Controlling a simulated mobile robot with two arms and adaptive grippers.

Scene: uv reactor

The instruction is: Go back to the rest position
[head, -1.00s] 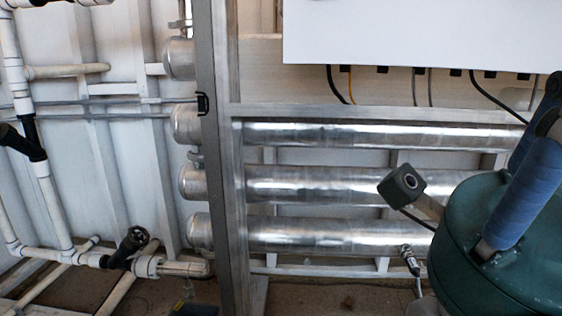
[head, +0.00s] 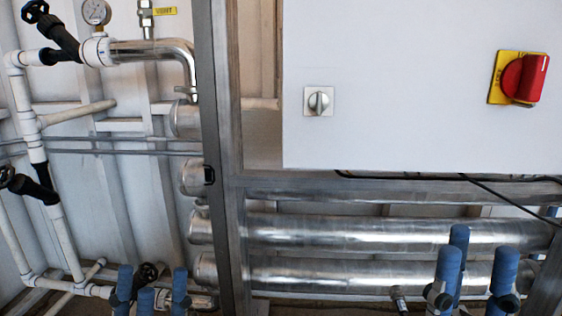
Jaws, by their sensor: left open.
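My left gripper (head: 152,277) shows at the bottom left in the head view, with blue fingers pointing up. Its fingers stand apart and nothing shows between them. It overlaps the lower end of the white pipes (head: 66,245) in the picture. My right gripper (head: 478,248) shows at the bottom right, also with blue fingers pointing up and apart, in front of the lowest steel tube (head: 350,273). No object shows in it. The wrists of both grippers are cut off by the lower edge.
A white cabinet with a red switch (head: 525,78) and a small knob (head: 318,101) fills the upper right. A grey upright post (head: 216,200) stands left of centre. Black-handled valves (head: 50,30) and a gauge (head: 96,11) are at the upper left.

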